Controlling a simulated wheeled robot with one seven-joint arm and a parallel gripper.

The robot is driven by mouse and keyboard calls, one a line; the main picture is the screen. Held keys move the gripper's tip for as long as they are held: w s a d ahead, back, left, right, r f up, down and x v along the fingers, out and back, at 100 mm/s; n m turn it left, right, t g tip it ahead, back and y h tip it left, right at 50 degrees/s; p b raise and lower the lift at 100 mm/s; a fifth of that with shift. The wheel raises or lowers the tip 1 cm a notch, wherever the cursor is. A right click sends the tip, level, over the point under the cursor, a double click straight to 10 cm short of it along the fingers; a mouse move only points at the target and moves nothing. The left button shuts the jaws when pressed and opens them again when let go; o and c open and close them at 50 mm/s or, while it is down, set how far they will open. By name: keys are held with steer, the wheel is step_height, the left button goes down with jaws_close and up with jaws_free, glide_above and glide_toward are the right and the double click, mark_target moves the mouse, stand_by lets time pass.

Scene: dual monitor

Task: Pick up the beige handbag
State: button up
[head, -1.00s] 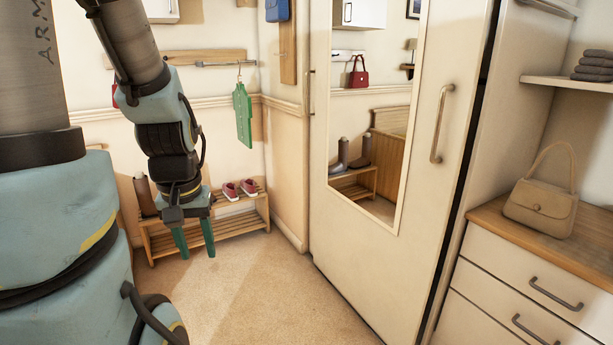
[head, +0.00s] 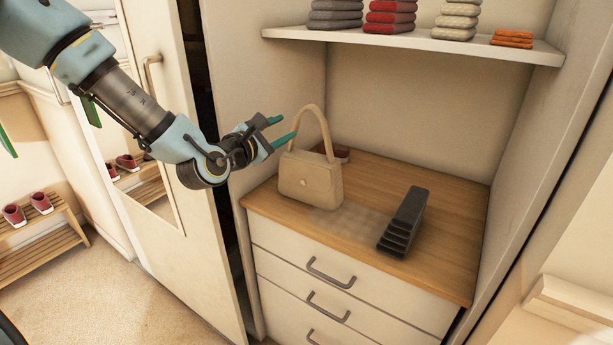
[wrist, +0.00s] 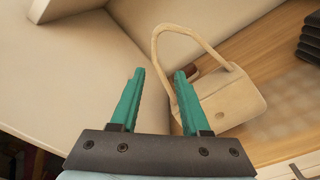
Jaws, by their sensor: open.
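The beige handbag (head: 310,178) stands upright on the wooden top of the drawer unit, near its left end, with its arched handle raised. In the wrist view the handbag (wrist: 226,98) is at the right, with its handle curving up just beyond the right finger. My gripper (head: 284,130) is open, with green fingers, at the left of the handle and about level with it. In the wrist view my gripper (wrist: 158,75) has nothing between its fingers. The right finger overlaps part of the bag in that view; I cannot tell whether they touch.
A dark slotted holder (head: 404,223) stands on the wooden top (head: 455,262) right of the bag. A reddish-brown item (head: 336,153) sits behind the bag. A shelf (head: 400,42) with folded cloths hangs above. The sliding door (head: 165,60) is at the left.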

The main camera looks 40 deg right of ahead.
mark_target(302, 113)
steer(key=shift+s+d+r+n+h, duration=0.1)
steer(key=shift+d+r+n+h, duration=0.15)
steer(key=shift+d+r, duration=0.25)
steer(key=shift+s+d+r+n+h, duration=0.15)
steer(key=shift+d+r+n, duration=0.15)
steer(key=shift+d, duration=0.3)
steer(key=p+x, duration=0.1)
steer(key=x, duration=0.2)
steer(key=shift+w+d, duration=0.2)
steer(key=shift+d, duration=0.1)
steer(key=p+x, duration=0.1)
steer(key=x, duration=0.1)
steer(key=p+x, duration=0.1)
steer(key=x, duration=0.1)
steer(key=p+x, duration=0.1)
steer(key=x, duration=0.1)
steer(key=shift+w+a, duration=0.15)
steer(key=shift+w, duration=0.1)
steer(key=shift+c, duration=0.2)
jaws_close()
